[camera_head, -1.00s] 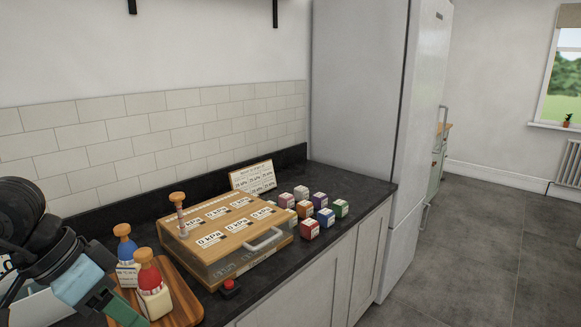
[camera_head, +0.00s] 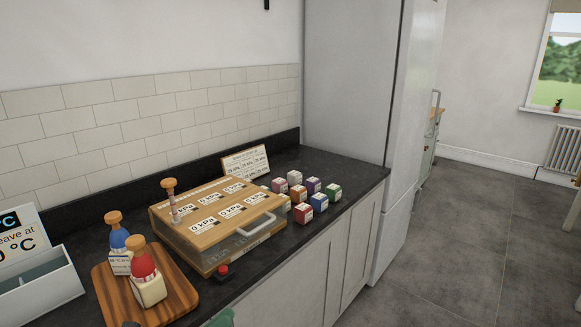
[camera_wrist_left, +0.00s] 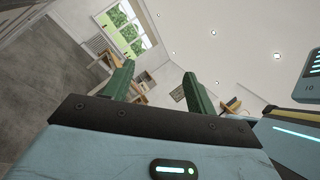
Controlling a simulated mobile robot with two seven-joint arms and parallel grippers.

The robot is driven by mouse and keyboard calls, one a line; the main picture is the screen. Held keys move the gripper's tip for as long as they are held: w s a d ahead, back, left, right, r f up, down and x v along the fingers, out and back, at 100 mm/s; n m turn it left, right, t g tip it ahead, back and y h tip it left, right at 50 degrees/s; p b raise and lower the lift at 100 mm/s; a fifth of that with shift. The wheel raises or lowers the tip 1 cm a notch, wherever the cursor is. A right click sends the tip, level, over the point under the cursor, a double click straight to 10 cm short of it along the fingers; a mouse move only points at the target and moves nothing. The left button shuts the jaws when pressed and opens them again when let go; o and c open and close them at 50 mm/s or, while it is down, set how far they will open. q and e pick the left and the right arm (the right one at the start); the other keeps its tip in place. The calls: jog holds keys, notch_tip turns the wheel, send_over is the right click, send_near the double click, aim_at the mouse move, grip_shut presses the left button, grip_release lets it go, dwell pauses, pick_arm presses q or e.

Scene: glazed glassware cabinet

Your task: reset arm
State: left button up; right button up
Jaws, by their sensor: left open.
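My left gripper (camera_wrist_left: 158,75) shows in the left wrist view with its two green fingers spread apart and nothing between them. It points at the open room, with a window and ceiling beyond. In the head view only a small green piece, apparently a tip of it, shows at the bottom edge, in front of the counter. The rest of the left arm is out of that view. My right gripper is not in view.
A dark counter (camera_head: 255,290) carries a wooden box with kPa labels (camera_head: 205,240), several coloured cubes (camera_head: 318,203), a wooden tray (camera_head: 180,290) with two bottles (camera_head: 146,285), and a white bin (camera_head: 60,290). A red button (camera_head: 222,270) sits near the front edge. The floor at right is clear.

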pick_arm(q)
jog(key=s+a+f+n+t+y, duration=0.25)
jog(key=f+n+y, duration=0.35)
jog(key=f+n, duration=0.5)
jog(key=s+a+f+n+t+y, duration=0.1)
jog(key=a+f+n+y, duration=0.3)
jog(key=f+n+y, duration=0.6)
jog(key=s+a+f+n+g, duration=0.2)
jog(key=s+f+n+g, duration=0.5)
jog(key=s+f+n, duration=0.7)
jog(key=s, duration=0.2)
jog(key=shift+s+a+f+n+y, duration=0.2)
jog(key=shift+s+f+n+y, duration=0.1)
jog(key=shift+f, duration=0.05)
